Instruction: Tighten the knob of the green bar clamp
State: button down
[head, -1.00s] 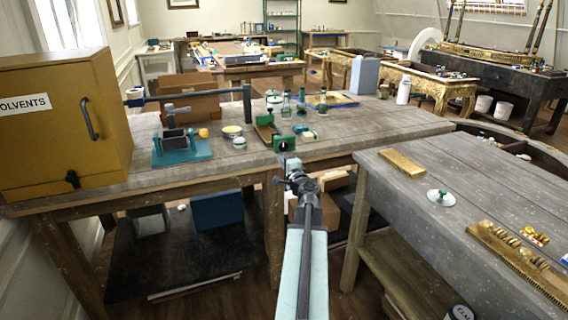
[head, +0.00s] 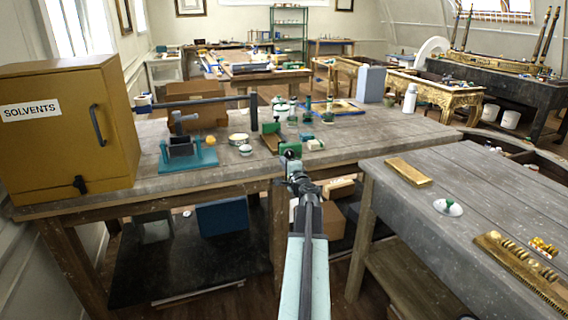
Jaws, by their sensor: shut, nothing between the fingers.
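The green bar clamp (head: 271,128) lies near the front edge of the far wooden bench, with a wooden bar between its green ends. Its near green end (head: 291,148) is at the bench edge, and a small dark round shape, perhaps the knob (head: 289,155), shows there. My gripper (head: 292,166) is at the end of my arm, just below and in front of that near end. It is shut with nothing held. I cannot tell from this view whether it touches the knob; the fingertips are small and dark.
A yellow solvents cabinet (head: 65,135) stands on the bench at left. A teal vise-like fixture (head: 187,155) is left of the clamp. A grey bench (head: 455,200) with gilt pieces is at right.

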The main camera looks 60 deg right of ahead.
jog(key=shift+r+p, duration=0.35)
jog(key=shift+p, duration=0.05)
jog(key=shift+d+r+p, duration=0.1)
jog(key=shift+r+p, duration=0.9)
jog(key=shift+r, duration=0.05)
jog(key=v, duration=0.6)
jog(key=shift+w+a+r, duration=0.15)
jog(key=shift+w+a, duration=0.05)
jog(key=shift+a, duration=0.15)
dwell(0.4)
